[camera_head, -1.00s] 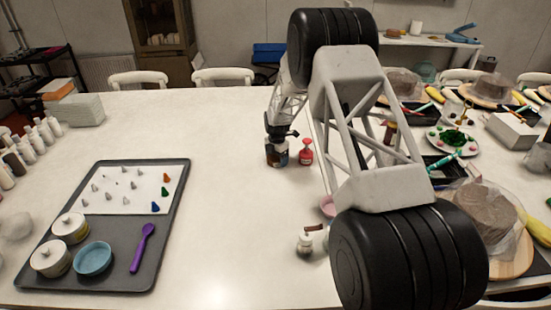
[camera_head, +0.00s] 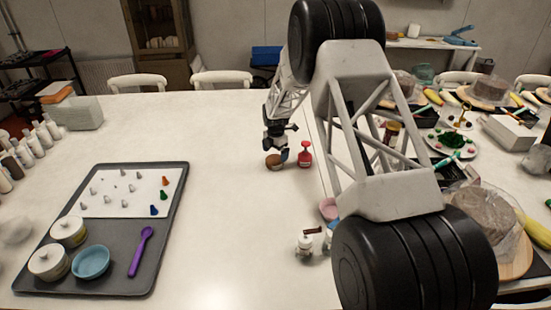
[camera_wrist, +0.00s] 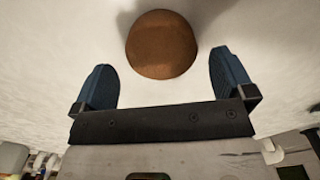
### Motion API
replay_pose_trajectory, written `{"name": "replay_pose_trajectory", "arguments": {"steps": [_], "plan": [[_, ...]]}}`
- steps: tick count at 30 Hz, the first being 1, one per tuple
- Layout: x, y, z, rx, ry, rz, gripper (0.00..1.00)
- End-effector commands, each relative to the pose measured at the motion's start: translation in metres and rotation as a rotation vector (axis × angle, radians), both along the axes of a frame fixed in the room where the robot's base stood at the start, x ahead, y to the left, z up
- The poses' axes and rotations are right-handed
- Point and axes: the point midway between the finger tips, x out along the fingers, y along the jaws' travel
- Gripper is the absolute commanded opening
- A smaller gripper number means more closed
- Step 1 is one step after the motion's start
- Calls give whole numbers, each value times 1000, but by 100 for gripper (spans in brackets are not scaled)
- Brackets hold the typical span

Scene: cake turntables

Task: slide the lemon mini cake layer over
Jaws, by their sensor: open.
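A small round brown piece (camera_head: 274,162), likely the mini cake layer though no lemon marking shows, lies on the white table below my gripper (camera_head: 279,148). In the wrist view the brown piece (camera_wrist: 162,44) sits ahead of and between the two blue fingers, with a gap to each. My gripper (camera_wrist: 160,60) is open and empty. In the head view a finger partly hides the piece.
A red bottle (camera_head: 305,154) stands close to the right of the gripper. A small white jar (camera_head: 304,244) and a pink dish (camera_head: 329,208) are nearer. A grey tray (camera_head: 190,200) with a purple spoon lies left. The table between is clear.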

Motion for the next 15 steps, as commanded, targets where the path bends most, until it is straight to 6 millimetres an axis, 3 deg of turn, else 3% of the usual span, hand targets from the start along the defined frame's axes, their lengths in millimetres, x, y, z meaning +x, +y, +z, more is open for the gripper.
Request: {"name": "replay_pose_trajectory", "arguments": {"steps": [6,15], "plan": [[0,0,25,0,0,0,100],[-1,0,34,0,1,0,100]]}}
